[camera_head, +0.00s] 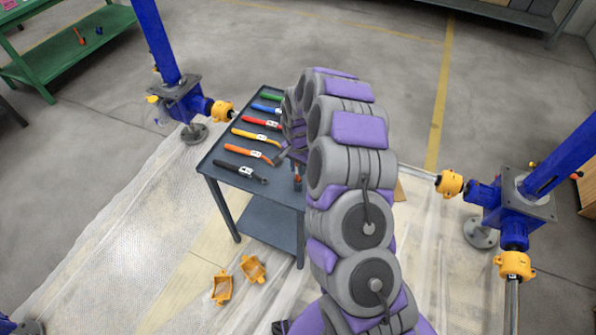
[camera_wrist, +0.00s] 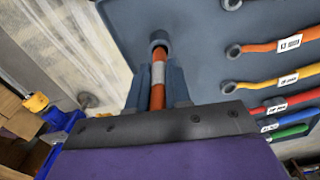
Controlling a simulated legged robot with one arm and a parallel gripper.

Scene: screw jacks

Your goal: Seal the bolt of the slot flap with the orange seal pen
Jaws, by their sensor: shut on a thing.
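The orange seal pen (camera_wrist: 157,94), an orange rod with a white band, is between the two dark fingers of my gripper (camera_wrist: 158,80) in the wrist view. My gripper is shut on it. The pen's far end meets a dark round ring or holder (camera_wrist: 159,38) on the tray; I cannot tell whether it sits inside. In the head view the pen (camera_head: 297,172) shows as a small orange-red upright piece beside my arm, over the right part of the tool table (camera_head: 219,185). My arm hides much of the gripper there. I cannot pick out the slot flap or its bolt.
Several tools with coloured, labelled handles lie in a row on the table, among them an orange one (camera_head: 248,151) and a black one (camera_head: 240,171). Blue screw jacks stand left (camera_head: 180,95) and right (camera_head: 520,195). Two yellow-orange shells (camera_head: 221,287) lie on the floor sheet.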

